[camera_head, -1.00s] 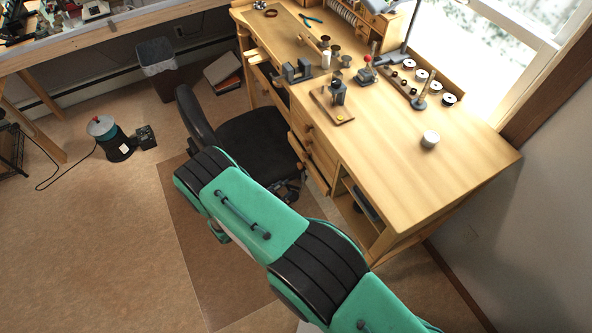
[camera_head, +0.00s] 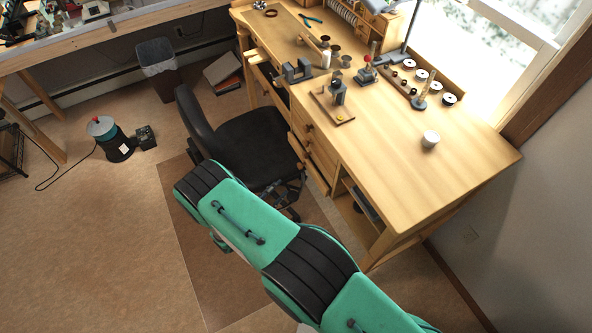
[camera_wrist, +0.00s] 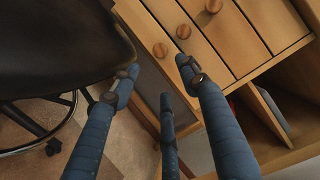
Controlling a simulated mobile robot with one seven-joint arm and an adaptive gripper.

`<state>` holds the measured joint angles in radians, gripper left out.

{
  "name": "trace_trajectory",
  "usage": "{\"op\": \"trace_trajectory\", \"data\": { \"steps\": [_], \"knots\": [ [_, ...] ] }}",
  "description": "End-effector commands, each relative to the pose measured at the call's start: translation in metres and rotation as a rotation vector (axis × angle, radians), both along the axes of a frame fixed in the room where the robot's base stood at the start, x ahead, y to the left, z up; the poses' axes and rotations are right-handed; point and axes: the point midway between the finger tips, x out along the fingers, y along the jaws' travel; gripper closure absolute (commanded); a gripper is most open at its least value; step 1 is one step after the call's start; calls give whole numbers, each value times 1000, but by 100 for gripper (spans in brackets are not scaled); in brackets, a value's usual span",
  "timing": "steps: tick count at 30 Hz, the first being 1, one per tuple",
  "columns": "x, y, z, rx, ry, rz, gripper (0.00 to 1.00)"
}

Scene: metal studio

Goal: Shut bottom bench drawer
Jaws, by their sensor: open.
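The wooden bench (camera_head: 440,170) has a stack of drawers on its chair side. In the head view the bottom bench drawer (camera_head: 316,178) stands out from the bench, low beside the chair. In the wrist view its wooden front shows with a round knob (camera_wrist: 160,50), nearest the chair. My gripper (camera_wrist: 153,78) is open, with its blue-grey fingers spread in front of the low drawer front. Nothing is between the fingers. I cannot tell whether a fingertip touches the drawer. My gripper is hidden behind my arm in the head view.
A black office chair (camera_head: 245,142) stands close to the drawers; its seat (camera_wrist: 60,40) fills the wrist view's upper left. An open shelf compartment (camera_head: 352,212) is right of the drawers. Another drawer (camera_head: 262,75) is pulled out farther along.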

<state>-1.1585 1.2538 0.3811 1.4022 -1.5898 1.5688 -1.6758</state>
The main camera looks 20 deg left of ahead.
Motion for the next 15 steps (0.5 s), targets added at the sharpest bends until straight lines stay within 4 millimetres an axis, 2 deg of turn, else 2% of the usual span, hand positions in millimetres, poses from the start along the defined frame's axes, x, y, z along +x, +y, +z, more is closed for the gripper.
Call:
{"op": "trace_trajectory", "data": {
  "steps": [8,15],
  "knots": [
    [33,-14,-1,1,0,-2,55],
    [69,-29,-1,1,0,-2,55]
  ]
}}
